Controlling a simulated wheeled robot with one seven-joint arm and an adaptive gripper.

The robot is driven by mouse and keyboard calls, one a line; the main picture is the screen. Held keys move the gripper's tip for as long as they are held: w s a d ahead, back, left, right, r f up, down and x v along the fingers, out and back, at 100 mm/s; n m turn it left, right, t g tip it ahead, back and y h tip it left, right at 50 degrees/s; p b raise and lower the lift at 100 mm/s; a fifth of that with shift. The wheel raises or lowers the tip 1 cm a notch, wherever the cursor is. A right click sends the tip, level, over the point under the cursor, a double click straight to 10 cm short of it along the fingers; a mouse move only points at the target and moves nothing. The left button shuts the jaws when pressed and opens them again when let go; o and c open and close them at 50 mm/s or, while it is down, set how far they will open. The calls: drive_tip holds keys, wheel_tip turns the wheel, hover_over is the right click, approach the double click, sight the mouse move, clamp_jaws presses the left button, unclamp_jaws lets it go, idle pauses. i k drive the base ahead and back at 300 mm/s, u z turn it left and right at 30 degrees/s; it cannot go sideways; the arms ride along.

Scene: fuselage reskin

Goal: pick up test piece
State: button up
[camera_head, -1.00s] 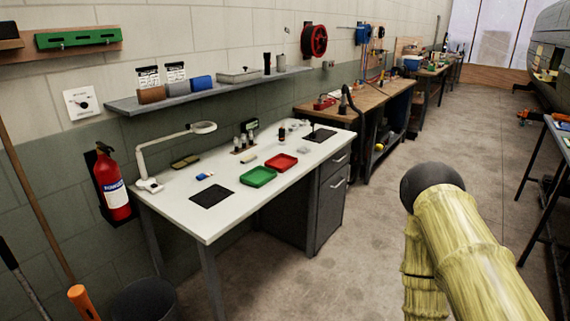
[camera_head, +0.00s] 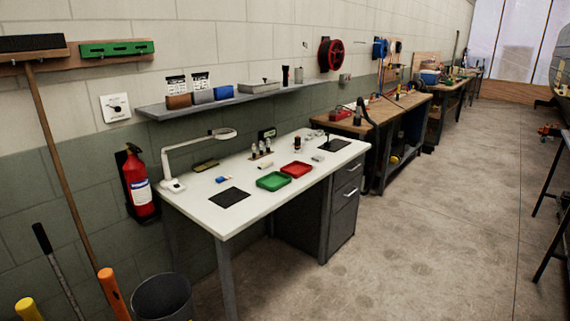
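I cannot tell which item is the test piece. The white bench (camera_head: 238,224) stands against the wall. On it are a black mat (camera_head: 230,198), a green tray (camera_head: 273,181), a red tray (camera_head: 297,169) and a black pad with a small upright stand (camera_head: 333,145). A small blue-and-white item (camera_head: 222,180) and a small pale piece (camera_head: 263,166) lie between the lamp and the trays. Several small bottles (camera_head: 261,150) stand toward the back. The trays look empty, but small contents would be hard to see. My gripper is not in view.
A magnifier lamp (camera_head: 172,184) stands at the bench's left end. A fire extinguisher (camera_head: 140,188) hangs left of the bench. A dark bucket (camera_head: 163,298) and long handles (camera_head: 65,270) stand at lower left. A wall shelf (camera_head: 235,102) is above. The floor (camera_head: 420,230) to the right is clear.

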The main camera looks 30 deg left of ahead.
sight(266, 164)
drive_tip(key=z, duration=0.05)
drive_tip(key=i, duration=1.4)
drive_tip(key=u, duration=1.1)
drive_tip(key=i, duration=0.9)
drive_tip(key=u, duration=0.9)
